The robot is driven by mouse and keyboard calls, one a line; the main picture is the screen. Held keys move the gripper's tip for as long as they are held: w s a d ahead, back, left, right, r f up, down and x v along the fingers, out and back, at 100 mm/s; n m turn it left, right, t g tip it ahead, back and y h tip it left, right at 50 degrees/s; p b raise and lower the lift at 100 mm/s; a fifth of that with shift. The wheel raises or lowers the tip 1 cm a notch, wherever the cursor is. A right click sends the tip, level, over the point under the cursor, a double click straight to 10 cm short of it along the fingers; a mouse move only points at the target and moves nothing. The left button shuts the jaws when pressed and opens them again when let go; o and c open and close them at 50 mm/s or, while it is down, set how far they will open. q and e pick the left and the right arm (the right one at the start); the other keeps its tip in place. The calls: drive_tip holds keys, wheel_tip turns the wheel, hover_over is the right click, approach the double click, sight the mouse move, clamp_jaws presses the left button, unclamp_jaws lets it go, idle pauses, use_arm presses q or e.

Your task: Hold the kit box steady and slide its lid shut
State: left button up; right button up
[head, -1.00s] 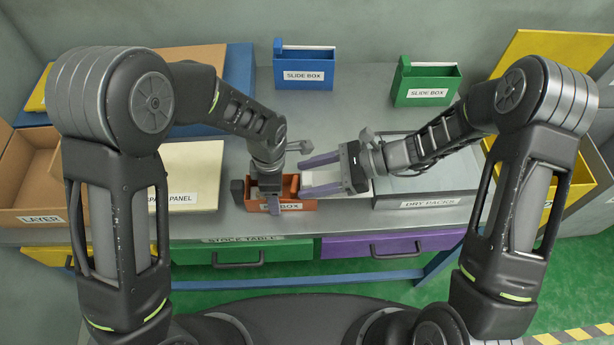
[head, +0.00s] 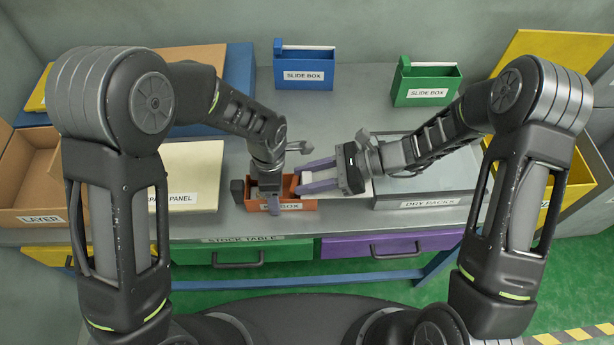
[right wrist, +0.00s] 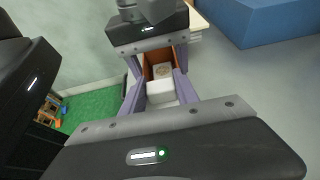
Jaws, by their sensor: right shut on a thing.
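The small orange kit box (head: 309,203) sits at the table's front edge, open on top. A pale item (right wrist: 162,70) shows inside it in the right wrist view. My left gripper (right wrist: 157,62) comes down over the box's left part, its fingers along the two long walls, apparently clamped on them. My right gripper (head: 303,176) points left at the box's right end, shut on the white lid (head: 327,176), whose end also shows between its fingers in the right wrist view (right wrist: 160,88). The contact between lid and box walls is partly hidden by fingers.
The grey dry packs tray (head: 430,202) stands close on the right, under my right arm. A cream panel (head: 185,165) lies to the left. Blue (head: 304,76) and green (head: 427,90) slide boxes stand farther back. The table behind the kit box is clear.

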clamp_jaws()
idle(0.5)
drive_tip(key=a, duration=0.4)
drive_tip(key=shift+a, duration=0.25)
drive_tip(key=o, duration=1.1)
unclamp_jaws()
drive_tip(key=shift+v, duration=4.05)
drive_tip(key=shift+f, duration=0.1)
